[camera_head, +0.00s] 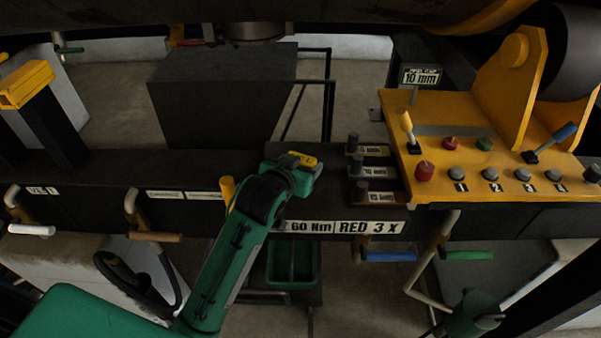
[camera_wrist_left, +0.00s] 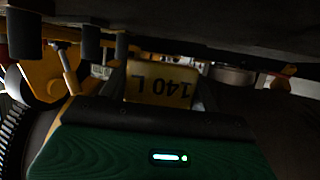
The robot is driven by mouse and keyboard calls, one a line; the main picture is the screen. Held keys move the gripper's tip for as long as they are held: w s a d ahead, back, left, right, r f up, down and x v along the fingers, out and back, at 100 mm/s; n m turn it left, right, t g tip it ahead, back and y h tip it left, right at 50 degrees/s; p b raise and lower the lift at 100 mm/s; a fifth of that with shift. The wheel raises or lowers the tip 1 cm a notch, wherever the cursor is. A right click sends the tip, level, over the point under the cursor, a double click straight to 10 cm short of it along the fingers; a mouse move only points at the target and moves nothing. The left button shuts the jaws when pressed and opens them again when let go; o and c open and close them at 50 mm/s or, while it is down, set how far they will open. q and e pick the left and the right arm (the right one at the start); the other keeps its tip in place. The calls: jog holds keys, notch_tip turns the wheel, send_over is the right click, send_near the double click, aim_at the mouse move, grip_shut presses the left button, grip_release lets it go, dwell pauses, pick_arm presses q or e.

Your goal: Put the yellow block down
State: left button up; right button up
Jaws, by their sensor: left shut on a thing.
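The yellow block (camera_head: 304,159) shows as a small yellow patch at the end of my green left arm in the head view. It also shows in the left wrist view (camera_wrist_left: 160,88), where its face bears the upside-down label "140 L". My left gripper (camera_head: 300,168) is shut on the block, over the dark bench (camera_head: 230,168). Much of the block is hidden by the gripper, and I cannot tell how high it is above the bench. My right gripper is in neither view.
A yellow control panel (camera_head: 440,170) with levers and buttons stands to the right. Several dark pegs with labels (camera_head: 372,172) stand between it and my gripper. A large dark box (camera_head: 220,100) is behind. A green bin (camera_head: 292,262) sits below the bench.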

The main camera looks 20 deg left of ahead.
pick_arm(q)
jog(key=shift+f+p, duration=0.5)
jog(key=shift+f, duration=1.6)
jog(key=o, duration=0.5)
jog(key=shift+f, duration=0.15)
jog(key=o, duration=0.5)
